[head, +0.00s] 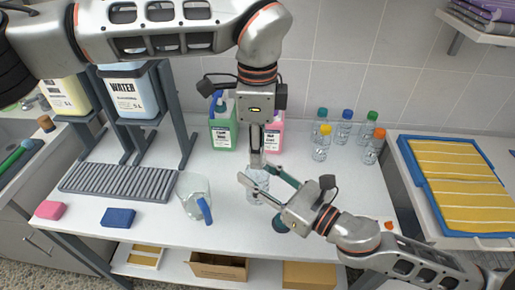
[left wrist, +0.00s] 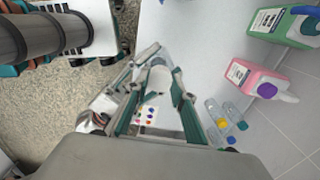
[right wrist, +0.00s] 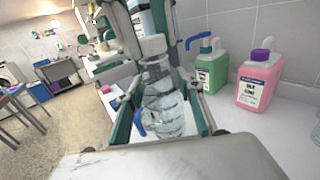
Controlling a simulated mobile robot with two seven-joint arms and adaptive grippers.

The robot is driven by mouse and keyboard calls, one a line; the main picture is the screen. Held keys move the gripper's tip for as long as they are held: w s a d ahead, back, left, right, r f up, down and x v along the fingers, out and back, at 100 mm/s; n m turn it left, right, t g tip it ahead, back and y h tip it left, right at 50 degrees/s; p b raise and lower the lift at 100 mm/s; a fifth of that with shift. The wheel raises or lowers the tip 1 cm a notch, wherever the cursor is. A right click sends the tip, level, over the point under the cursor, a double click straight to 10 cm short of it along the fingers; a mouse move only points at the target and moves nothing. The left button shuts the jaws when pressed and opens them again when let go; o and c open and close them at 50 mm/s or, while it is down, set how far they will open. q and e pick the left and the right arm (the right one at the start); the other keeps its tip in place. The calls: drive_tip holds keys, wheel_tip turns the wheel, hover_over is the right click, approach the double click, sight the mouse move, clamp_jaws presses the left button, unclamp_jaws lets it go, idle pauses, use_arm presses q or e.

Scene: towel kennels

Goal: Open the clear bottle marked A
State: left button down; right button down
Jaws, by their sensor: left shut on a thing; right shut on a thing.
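A clear bottle (head: 257,192) stands upright over the middle of the white table, partly covered by my grippers. It fills the middle of the right wrist view (right wrist: 162,105), with a pale cap (right wrist: 153,45) at its top. My left gripper (head: 256,160) points straight down and is shut on the cap, which also shows between its fingers in the left wrist view (left wrist: 156,78). My right gripper (head: 264,178) reaches in from the right and is shut around the bottle's body. I cannot read a letter on the bottle.
A clear jug (head: 193,190) with a blue handle stands left of the bottle. A green container (head: 223,130) and a pink one (head: 273,137) stand behind. Several small capped bottles (head: 321,147) stand at back right. A blue sponge (head: 118,218) lies at front left.

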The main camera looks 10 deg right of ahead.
use_arm(q)
drive_tip(key=shift+w+r, duration=0.1)
drive_tip(key=shift+r, duration=0.15)
use_arm(e)
drive_tip(key=shift+w, duration=0.1)
idle(0.3)
use_arm(q)
drive_tip(key=shift+r, duration=0.75)
drive_tip(key=shift+r, duration=0.15)
